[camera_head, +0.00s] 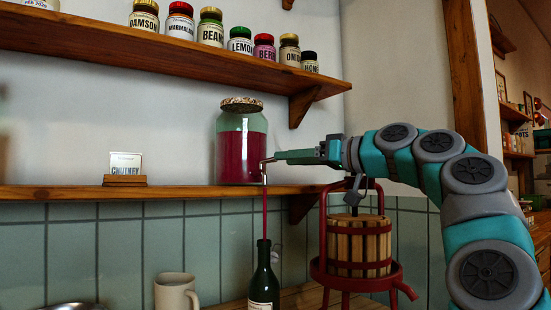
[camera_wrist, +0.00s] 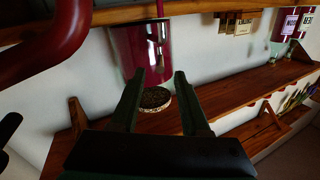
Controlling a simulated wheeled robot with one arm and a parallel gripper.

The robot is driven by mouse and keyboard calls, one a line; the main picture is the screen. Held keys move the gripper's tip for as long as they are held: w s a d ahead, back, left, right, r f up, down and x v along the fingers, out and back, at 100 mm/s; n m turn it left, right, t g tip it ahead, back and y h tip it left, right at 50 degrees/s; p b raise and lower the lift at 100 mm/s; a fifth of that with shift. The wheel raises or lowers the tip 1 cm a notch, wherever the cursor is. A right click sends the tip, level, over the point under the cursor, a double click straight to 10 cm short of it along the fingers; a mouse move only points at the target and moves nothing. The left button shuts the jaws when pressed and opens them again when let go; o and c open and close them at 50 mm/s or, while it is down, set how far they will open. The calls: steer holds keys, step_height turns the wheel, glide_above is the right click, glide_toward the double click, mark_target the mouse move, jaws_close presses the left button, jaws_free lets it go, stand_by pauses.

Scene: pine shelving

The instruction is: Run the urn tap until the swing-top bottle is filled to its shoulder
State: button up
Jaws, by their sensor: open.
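The urn (camera_head: 242,142) is a glass jar with dark red liquid and a speckled lid, standing on the lower shelf. Its tap (camera_head: 264,168) is at the jar's lower right, and a thin red stream runs down from it. The stream meets the mouth of a dark green bottle (camera_head: 264,280) with a pale label, upright below. The level inside is not readable. My gripper (camera_head: 268,160) is at the tap, fingers pointing left. In the wrist view, upside down, the open fingers (camera_wrist: 158,74) straddle the line to the tap (camera_wrist: 160,42), with the urn (camera_wrist: 130,48) behind.
Labelled jars (camera_head: 210,27) line the upper shelf. A card stand (camera_head: 125,181) sits on the lower shelf (camera_head: 60,192). A cream mug (camera_head: 175,291) stands left of the bottle. A red-framed wooden press (camera_head: 357,247) stands right of it, under my arm.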

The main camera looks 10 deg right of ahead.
mark_target(269, 161)
steer(key=x, duration=0.4)
steer(key=shift+w+a+p, duration=0.2)
steer(key=shift+w+p, duration=0.05)
steer(key=shift+p, duration=0.05)
jaws_close()
stand_by(0.3)
